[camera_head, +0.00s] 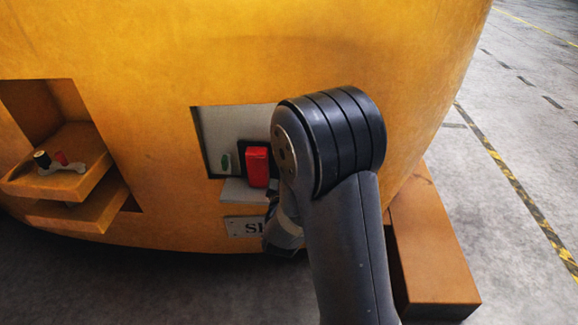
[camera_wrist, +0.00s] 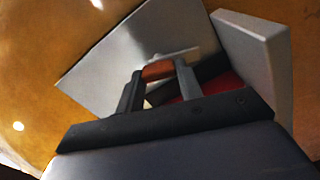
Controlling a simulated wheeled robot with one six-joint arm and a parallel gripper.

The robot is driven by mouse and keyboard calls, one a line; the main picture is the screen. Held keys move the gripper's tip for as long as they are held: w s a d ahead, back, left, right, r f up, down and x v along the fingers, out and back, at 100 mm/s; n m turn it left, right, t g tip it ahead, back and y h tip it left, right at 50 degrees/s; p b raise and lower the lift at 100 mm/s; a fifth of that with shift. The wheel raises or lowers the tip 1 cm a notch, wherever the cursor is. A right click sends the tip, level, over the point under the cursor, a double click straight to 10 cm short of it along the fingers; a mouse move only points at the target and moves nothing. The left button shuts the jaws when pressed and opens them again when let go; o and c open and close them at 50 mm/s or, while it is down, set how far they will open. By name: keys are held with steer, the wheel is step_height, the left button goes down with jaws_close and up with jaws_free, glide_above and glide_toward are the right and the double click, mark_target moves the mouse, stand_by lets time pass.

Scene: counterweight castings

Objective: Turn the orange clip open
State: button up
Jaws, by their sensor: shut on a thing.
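The orange clip (camera_wrist: 158,70) shows in the wrist view as a small orange-brown piece in front of a grey metal plate (camera_wrist: 120,52). My gripper (camera_wrist: 160,76) has a dark finger on each side of the clip and is shut on it. How far the clip is turned I cannot tell. In the head view my arm hides the clip and my fingertips. There the grey recess (camera_head: 217,130) in the yellow casting holds a red block (camera_head: 257,167) and a small green part (camera_head: 225,162).
The yellow casting (camera_head: 150,60) curves around the recess. A grey ledge (camera_head: 240,192) and a lettered plate (camera_head: 240,227) lie below it. A second opening at left has a shelf (camera_head: 80,185) with small parts. An orange-brown block (camera_head: 430,245) lies at right on the floor.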

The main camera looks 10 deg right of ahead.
steer(key=shift+n+p, duration=0.6)
steer(key=shift+n, duration=1.1)
steer(key=shift+f, duration=0.1)
steer(key=o, duration=1)
steer(key=shift+s, duration=0.1)
steer(key=p+v, duration=0.1)
steer(key=v, duration=0.9)
steer(key=shift+s+a, duration=0.15)
steer(key=shift+s, duration=0.15)
